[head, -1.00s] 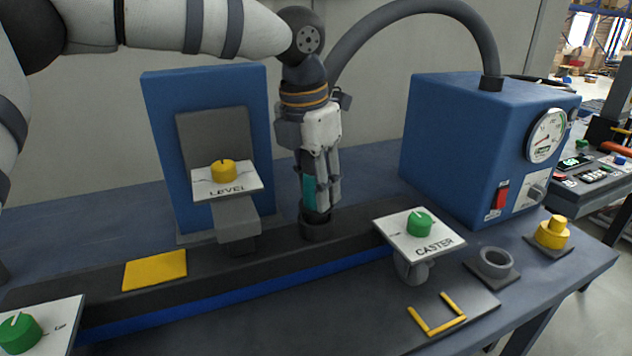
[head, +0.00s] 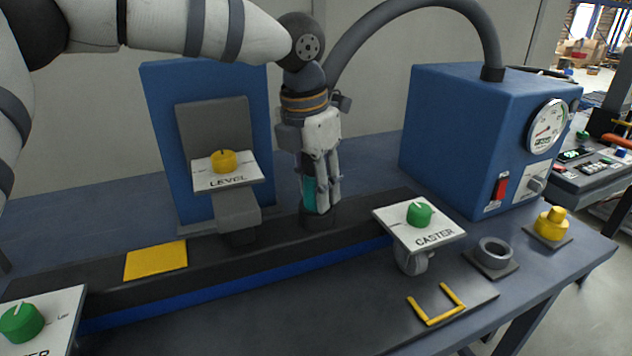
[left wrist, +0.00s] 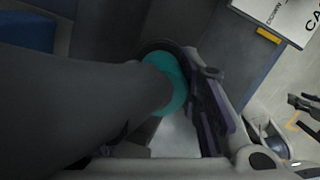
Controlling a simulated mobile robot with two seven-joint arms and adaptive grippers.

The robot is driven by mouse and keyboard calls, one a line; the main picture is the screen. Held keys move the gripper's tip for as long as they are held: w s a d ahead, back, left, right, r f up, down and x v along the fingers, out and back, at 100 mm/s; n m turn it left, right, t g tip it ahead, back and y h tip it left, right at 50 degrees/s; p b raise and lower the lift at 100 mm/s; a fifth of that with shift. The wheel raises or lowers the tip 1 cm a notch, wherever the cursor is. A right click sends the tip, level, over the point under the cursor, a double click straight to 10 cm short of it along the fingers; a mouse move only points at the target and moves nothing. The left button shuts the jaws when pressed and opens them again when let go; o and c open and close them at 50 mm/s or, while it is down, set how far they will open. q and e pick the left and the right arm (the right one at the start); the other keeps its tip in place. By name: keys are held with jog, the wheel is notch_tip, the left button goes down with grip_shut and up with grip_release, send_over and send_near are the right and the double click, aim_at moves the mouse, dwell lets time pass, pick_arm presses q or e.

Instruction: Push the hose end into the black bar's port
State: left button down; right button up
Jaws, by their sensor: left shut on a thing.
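The grey hose ends in a teal collar (head: 309,191), held upright between the fingers of my left gripper (head: 320,205). The black bar (head: 270,240) lies along the table, and its dark round port (head: 318,221) is right under the fingertips. In the left wrist view the thick hose (left wrist: 70,100) fills the left side. There the teal collar (left wrist: 172,84) shows beside a gripper finger, with the port's dark rim (left wrist: 160,46) partly around it. The collar's lower end is hidden, so I cannot tell how deep it sits. My right gripper is not in view.
A CASTER plate with a green knob (head: 419,215) stands right of the port. A LEVEL plate with a yellow knob (head: 224,162) stands to the left. The blue box (head: 450,130) with a gauge, where the hose starts, is at the right. A yellow patch (head: 156,260) lies on the bar.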

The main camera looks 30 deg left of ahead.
pick_arm(q)
jog(key=shift+f, duration=0.1)
jog(key=c, duration=1.1)
grip_release()
jog(key=r, duration=0.4)
jog(key=s+r, duration=0.1)
jog(key=r, duration=0.7)
jog(key=shift+s+a, duration=0.3)
jog(key=shift+s, duration=0.05)
